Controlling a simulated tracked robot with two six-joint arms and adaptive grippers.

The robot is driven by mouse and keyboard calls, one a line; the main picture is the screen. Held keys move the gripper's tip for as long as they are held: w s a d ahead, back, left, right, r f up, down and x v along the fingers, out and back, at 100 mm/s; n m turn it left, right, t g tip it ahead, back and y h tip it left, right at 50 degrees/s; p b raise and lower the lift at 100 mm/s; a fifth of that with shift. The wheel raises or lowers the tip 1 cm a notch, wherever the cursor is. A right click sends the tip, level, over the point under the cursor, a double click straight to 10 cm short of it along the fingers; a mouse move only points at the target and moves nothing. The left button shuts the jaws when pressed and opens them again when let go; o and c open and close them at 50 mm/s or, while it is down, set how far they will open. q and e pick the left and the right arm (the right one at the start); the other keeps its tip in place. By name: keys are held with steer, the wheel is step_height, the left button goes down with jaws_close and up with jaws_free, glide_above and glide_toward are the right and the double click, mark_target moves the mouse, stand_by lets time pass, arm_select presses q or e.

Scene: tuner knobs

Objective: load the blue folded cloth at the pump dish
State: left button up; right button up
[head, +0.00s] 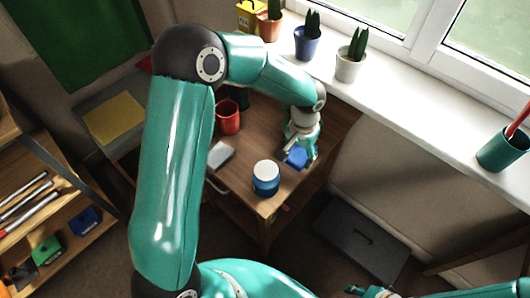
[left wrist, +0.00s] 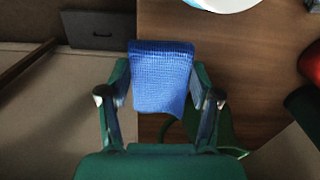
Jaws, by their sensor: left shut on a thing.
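The blue folded cloth (head: 297,157) is at the wooden table's right side, under my left gripper (head: 303,148). In the left wrist view, the cloth (left wrist: 161,78) sits between the two fingers of my left gripper (left wrist: 160,88), which is shut on it. The cloth overlaps the table's edge in that view; its height above the top is unclear. A blue round container with a white top (head: 265,178) stands on the table, left of and nearer than the cloth; I cannot tell if it is the pump dish. My right gripper (head: 372,291) shows only partly at the bottom edge, its opening unclear.
The table (head: 262,134) also holds a red mug (head: 229,117) and a grey block (head: 221,155). Potted cacti (head: 308,42) and a teal cup (head: 502,148) stand on the windowsill. A dark grey case (head: 358,242) lies on the floor at right.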

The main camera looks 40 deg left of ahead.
arm_select(q)
steer(key=m+p, duration=0.1)
steer(key=p, duration=0.3)
glide_toward(261, 175)
steer(key=shift+w+f, duration=0.15)
steer(key=shift+f, duration=0.15)
steer(key=shift+f+b, duration=2.45)
steer(key=shift+f, duration=0.4)
steer(key=shift+f+b, duration=0.85)
steer(key=shift+f, duration=0.05)
steer(key=shift+r, duration=0.1)
steer(key=shift+r+p, duration=2.75)
steer(key=shift+r, duration=0.75)
